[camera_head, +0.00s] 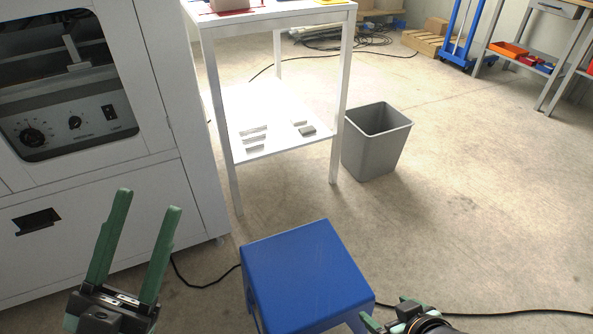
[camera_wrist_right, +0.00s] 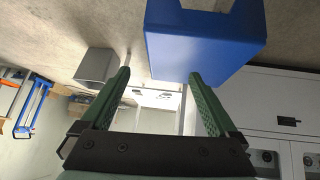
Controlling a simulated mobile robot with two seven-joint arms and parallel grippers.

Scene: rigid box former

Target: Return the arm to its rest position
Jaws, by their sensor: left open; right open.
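My left gripper (camera_head: 134,245) is at the lower left of the head view, in front of the white machine cabinet. Its two green fingers are spread and nothing is between them. My right gripper (camera_head: 388,318) shows only in part at the bottom edge of the head view, beside the right front corner of the blue stool. In the right wrist view, my right gripper (camera_wrist_right: 162,90) has its green fingers apart with nothing held between them. The blue stool (camera_wrist_right: 200,45) fills the top of that view, close to the fingers.
The blue stool (camera_head: 305,272) stands in front. The white cabinet (camera_head: 100,195) is at left. A white table (camera_head: 285,17) with a lower shelf holding small blocks stands behind. A grey bin (camera_head: 374,145) is beside it. Black cable crosses the floor; the floor at right is mostly clear.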

